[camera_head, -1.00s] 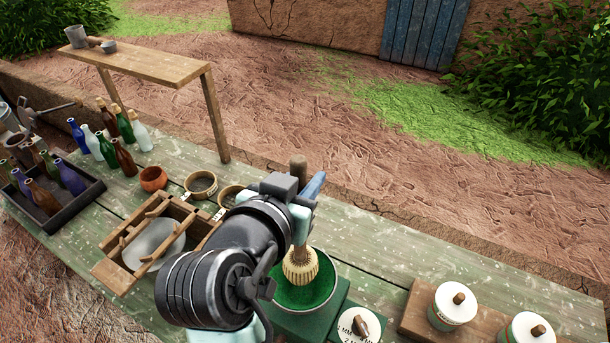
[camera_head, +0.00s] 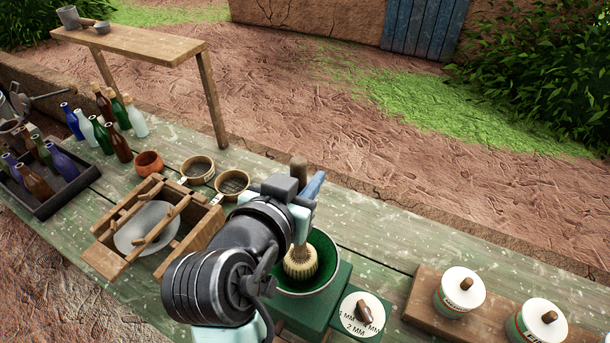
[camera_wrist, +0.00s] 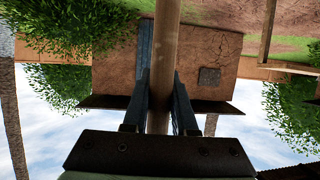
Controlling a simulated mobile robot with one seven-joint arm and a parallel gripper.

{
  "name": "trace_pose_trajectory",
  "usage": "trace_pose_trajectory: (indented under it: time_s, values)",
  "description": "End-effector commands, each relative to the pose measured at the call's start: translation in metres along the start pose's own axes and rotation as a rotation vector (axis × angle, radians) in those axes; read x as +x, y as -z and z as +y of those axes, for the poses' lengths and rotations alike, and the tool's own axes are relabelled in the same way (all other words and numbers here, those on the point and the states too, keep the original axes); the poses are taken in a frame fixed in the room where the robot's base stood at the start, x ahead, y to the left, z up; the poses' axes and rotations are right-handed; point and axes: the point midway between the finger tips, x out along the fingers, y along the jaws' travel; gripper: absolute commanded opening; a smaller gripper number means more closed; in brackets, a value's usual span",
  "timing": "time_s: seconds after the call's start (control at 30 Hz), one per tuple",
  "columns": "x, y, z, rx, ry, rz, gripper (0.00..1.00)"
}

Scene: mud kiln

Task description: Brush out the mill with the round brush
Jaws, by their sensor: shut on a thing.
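The round brush (camera_head: 301,264) has a wooden handle and pale bristles. My gripper (camera_head: 306,205) is shut on its handle, which also shows between the fingers in the wrist view (camera_wrist: 161,75). The brush hangs roughly upright, with its bristle head in the mouth of the mill's round green bowl (camera_head: 327,280). My arm hides part of the mill's left side. I cannot tell whether the bristles touch the bowl.
Left of the mill are a wooden frame box (camera_head: 110,262), two sieves (camera_head: 232,184), an orange bowl (camera_head: 149,162) and several bottles (camera_head: 118,142). Lidded jars (camera_head: 461,292) stand on a board at right. The green table (camera_head: 395,262) is clear behind the mill.

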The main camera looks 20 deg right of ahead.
Motion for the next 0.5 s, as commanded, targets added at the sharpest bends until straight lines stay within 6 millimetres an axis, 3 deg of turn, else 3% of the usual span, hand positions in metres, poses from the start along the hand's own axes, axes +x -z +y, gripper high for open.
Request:
trace_pose_trajectory:
  time_s: [0.17, 0.5]
  values:
    - [-0.003, 0.008, 0.0, 0.001, 0.0, 0.002, 0.0]
    - [-0.019, 0.046, 0.0, 0.001, 0.001, 0.002, 0.0]
